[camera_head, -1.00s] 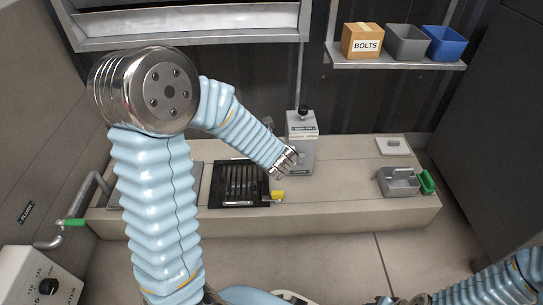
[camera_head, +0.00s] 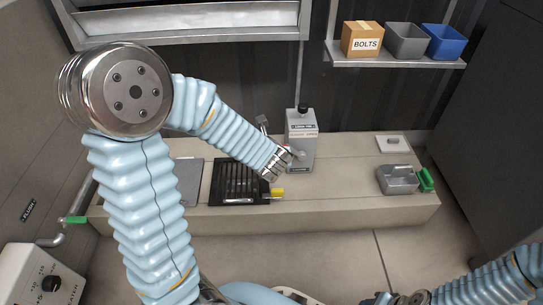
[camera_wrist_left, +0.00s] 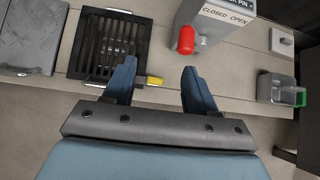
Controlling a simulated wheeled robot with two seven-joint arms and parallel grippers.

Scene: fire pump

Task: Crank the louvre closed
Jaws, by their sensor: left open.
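The louvre (camera_head: 190,24) is a framed grey slat at the top left of the head view; its upper part is cut off. The grey crank box (camera_head: 302,140) stands on the ledge, with a black latch-pin knob (camera_head: 303,107) on top. In the left wrist view the box (camera_wrist_left: 207,38) has a CLOSED OPEN label (camera_wrist_left: 224,14) and a red handle grip (camera_wrist_left: 186,41) in front. My left gripper (camera_wrist_left: 158,65) is open and empty, with the red grip beyond its right finger, apparently apart from it. My right arm's end (camera_head: 400,299) is at the bottom edge; its fingers are unclear.
A black grate (camera_head: 238,183) with a yellow tab (camera_head: 277,193) lies left of the box. A grey caddy (camera_head: 398,180) with a green part is at right. A shelf (camera_head: 395,64) holds a bolts carton (camera_head: 362,39) and two bins. The ledge between box and caddy is clear.

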